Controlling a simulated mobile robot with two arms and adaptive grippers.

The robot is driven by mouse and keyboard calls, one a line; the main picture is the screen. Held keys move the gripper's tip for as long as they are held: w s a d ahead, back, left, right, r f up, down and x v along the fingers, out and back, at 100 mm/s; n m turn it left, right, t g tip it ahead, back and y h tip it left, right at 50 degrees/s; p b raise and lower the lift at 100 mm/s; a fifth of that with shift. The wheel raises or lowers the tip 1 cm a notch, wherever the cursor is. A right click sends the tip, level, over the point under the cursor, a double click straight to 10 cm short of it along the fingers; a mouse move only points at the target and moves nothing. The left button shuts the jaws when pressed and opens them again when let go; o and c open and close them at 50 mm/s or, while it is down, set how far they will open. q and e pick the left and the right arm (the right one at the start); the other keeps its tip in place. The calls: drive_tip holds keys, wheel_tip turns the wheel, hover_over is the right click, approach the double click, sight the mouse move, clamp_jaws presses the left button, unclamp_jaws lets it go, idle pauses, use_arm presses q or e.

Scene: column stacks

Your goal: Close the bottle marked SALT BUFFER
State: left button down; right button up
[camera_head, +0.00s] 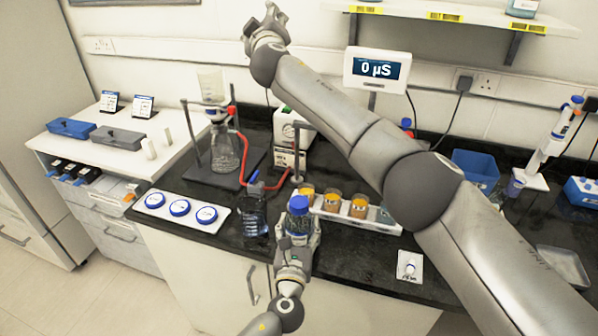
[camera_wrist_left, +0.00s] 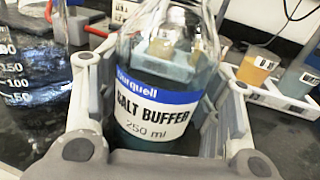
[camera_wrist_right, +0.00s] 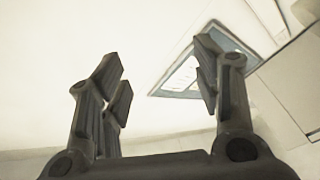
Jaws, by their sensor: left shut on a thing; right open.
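The bottle marked SALT BUFFER (camera_wrist_left: 152,112) is clear, with dark liquid and a blue and white label, in the left wrist view. My left gripper (camera_head: 297,240) is shut around its body at the front of the bench. In the head view the bottle appears upright, with a blue cap (camera_head: 299,203) at its top. I cannot tell whether the cap is tight, and the left wrist view cuts off the top. My right gripper (camera_head: 265,22) is open and empty, high near the wall. It also shows open in the right wrist view (camera_wrist_right: 160,85).
A white tray with three blue round lids (camera_head: 180,208) lies to the left. A graduated bottle (camera_head: 255,215) stands just left of the held one. A rack of orange-filled beakers (camera_head: 332,201) is behind right. A flask stand (camera_head: 222,150) with red tubing is behind left.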

drive_tip(key=s+a+r+n+y, duration=0.35)
drive_tip(key=a+n+y, duration=0.35)
drive_tip(key=n, duration=0.6)
drive_tip(key=s+a+f+n+g+y, duration=0.4)
drive_tip(key=n+g, duration=0.3)
drive_tip(key=n, duration=0.7)
drive_tip(key=s+a+f+n+g+y, duration=0.1)
drive_tip(key=s+a+f+n+g, duration=0.45)
drive_tip(key=n, duration=0.75)
drive_tip(key=s+d+f+n+g+h, duration=0.55)
drive_tip(key=d+f+n, duration=0.25)
drive_tip(key=f+n, duration=0.45)
drive_tip(key=s+d+f+n+h, duration=0.1)
drive_tip(key=d+f+n+h, duration=0.1)
drive_tip(key=d, duration=0.3)
drive_tip(key=s+d+f+n+h, duration=0.1)
drive_tip(key=d+f+n+h, duration=0.1)
drive_tip(key=d+n+h, duration=0.2)
drive_tip(key=s+d+f+n+g+h, duration=0.1)
drive_tip(key=d+f+n+h, duration=0.1)
drive_tip(key=d, duration=0.5)
drive_tip(key=shift+s+d+f+n+h, duration=0.1)
drive_tip(key=shift+s+d+n+h, duration=0.2)
drive_tip(key=shift+n+h, duration=0.5)
